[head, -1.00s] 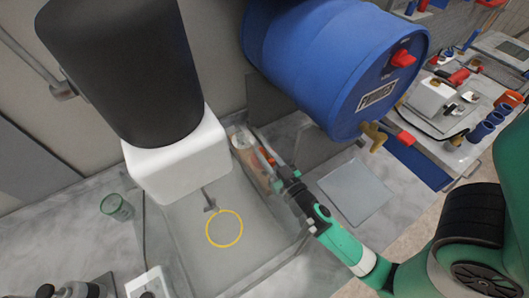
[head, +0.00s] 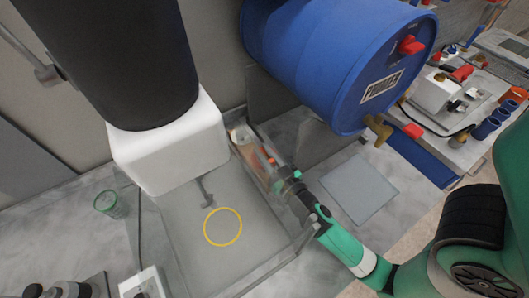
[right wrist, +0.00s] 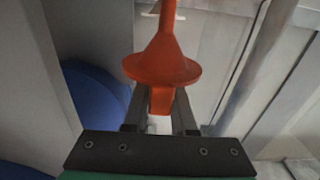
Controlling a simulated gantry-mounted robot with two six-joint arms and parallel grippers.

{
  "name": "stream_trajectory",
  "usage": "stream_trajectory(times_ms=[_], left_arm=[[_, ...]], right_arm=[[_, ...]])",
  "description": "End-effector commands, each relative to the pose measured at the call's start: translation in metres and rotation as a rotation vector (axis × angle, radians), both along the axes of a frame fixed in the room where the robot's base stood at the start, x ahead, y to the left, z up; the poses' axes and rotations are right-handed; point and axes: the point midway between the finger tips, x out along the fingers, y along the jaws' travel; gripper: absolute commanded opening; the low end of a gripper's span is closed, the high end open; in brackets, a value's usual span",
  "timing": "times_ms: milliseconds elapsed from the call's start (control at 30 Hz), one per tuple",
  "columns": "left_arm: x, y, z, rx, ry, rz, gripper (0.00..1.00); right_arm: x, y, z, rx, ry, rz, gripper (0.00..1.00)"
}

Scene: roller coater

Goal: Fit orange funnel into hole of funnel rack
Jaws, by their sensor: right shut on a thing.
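The orange funnel (right wrist: 163,62) shows in the right wrist view with its spout pointing up the picture and its wide rim nearest my fingers. My right gripper (right wrist: 160,104) is shut on an orange part below the rim. In the head view my right gripper (head: 282,178) is at the right wall of a clear-sided enclosure, below the blue drum. Only a small orange patch of the funnel (head: 271,160) shows there. I cannot make out the funnel rack or its hole for certain. My left gripper is not in view.
A blue drum (head: 315,60) with a brass tap (head: 377,127) hangs close above my right gripper. A white block (head: 172,148) under a black cylinder (head: 120,60) stands left. The enclosure floor has a yellow ring (head: 223,227). A green cup (head: 110,204) stands left.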

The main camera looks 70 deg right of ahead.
Motion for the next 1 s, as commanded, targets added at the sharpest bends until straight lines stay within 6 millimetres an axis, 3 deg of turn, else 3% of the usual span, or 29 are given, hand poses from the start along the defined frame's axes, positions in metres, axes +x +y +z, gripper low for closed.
stream_trajectory(times_ms=[1000], left_arm=[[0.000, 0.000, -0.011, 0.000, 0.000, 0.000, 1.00]], right_arm=[[0.000, 0.000, -0.008, 0.000, 0.000, 0.000, 0.00]])
